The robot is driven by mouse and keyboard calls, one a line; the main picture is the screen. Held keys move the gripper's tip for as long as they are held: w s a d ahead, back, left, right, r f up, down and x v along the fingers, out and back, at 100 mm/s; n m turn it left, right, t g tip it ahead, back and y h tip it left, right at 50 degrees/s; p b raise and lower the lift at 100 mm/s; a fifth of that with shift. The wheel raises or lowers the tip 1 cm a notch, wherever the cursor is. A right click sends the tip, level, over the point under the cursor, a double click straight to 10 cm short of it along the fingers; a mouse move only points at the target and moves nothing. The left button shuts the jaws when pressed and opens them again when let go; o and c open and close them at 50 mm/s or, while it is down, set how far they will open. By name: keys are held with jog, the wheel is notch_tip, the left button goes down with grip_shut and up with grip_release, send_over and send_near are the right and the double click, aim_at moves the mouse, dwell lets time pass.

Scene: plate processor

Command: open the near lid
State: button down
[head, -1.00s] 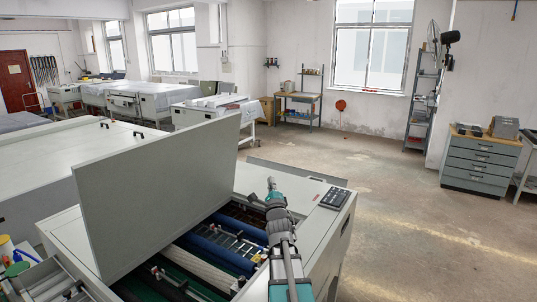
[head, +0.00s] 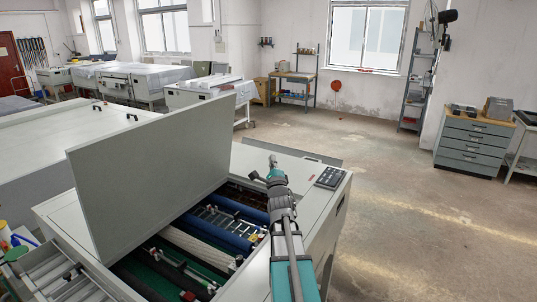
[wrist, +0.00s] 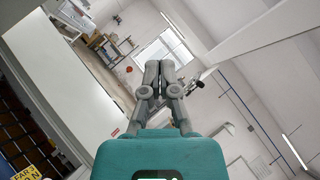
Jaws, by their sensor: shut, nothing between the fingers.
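The near lid (head: 150,170) is a large pale grey panel on the plate processor (head: 290,170). It stands raised and steeply tilted, and the bay beneath it is uncovered. Blue and white rollers (head: 220,228) show in the bay. My gripper (head: 272,160) is to the right of the lid, over the processor's right-hand top, with a visible gap from the lid. In the wrist view my gripper (wrist: 158,68) has its fingers together and empty. The lid is hard to identify for sure in the wrist view.
A keypad (head: 330,177) sits on the processor's top right of my arm. A long pale cover with black handles (head: 118,113) lies behind the lid. Open floor (head: 420,220) spreads to the right, with a grey drawer cabinet (head: 474,145) beyond.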

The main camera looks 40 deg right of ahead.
jog(key=w+d+r+p, duration=0.3)
jog(key=w+r+p, duration=0.3)
jog(key=w, duration=0.4)
jog(key=shift+d+r, duration=0.15)
jog(key=shift+d, duration=0.05)
dwell(0.4)
